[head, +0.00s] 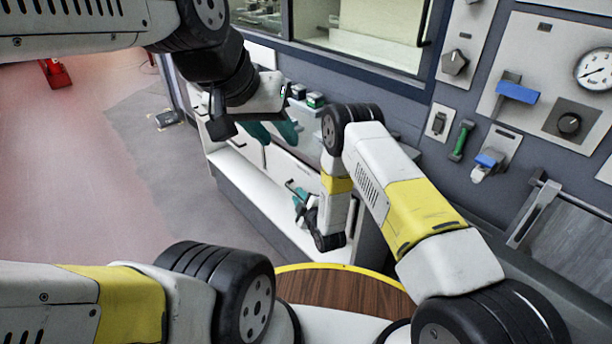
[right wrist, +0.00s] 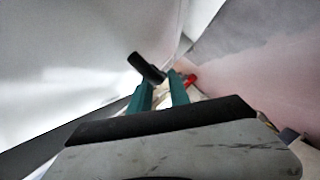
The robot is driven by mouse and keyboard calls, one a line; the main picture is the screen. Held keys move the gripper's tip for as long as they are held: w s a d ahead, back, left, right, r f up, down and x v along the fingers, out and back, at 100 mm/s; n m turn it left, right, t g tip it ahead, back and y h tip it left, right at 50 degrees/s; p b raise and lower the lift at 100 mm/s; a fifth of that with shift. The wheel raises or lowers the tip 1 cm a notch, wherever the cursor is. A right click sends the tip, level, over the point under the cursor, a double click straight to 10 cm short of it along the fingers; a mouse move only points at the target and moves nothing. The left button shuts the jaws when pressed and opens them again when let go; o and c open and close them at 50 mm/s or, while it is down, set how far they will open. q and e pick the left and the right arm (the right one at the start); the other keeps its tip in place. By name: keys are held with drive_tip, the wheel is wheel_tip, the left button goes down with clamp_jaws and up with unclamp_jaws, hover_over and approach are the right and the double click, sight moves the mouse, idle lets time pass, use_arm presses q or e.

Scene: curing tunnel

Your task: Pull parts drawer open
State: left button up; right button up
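The parts drawer appears as a white front (head: 283,165) low on the bench, partly hidden by my right arm. A dark bar handle (head: 297,188) shows beside my right gripper (head: 302,203). In the right wrist view, the gripper's teal fingers (right wrist: 160,92) are apart, and a black handle bar (right wrist: 147,68) lies at the tip of the left-hand finger. I cannot tell whether they touch. My left gripper (head: 275,133) hangs higher, in front of the bench, its two teal fingers spread and nothing visible between them.
A wall panel with knobs and blue levers (head: 517,92) and a gauge (head: 595,69) is at the right. A round wooden top with a yellow rim (head: 340,288) is close in front. Open floor (head: 90,150) lies at the left.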

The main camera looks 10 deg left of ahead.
drive_tip(key=shift+x, duration=1.2)
clamp_jaws()
idle(0.6)
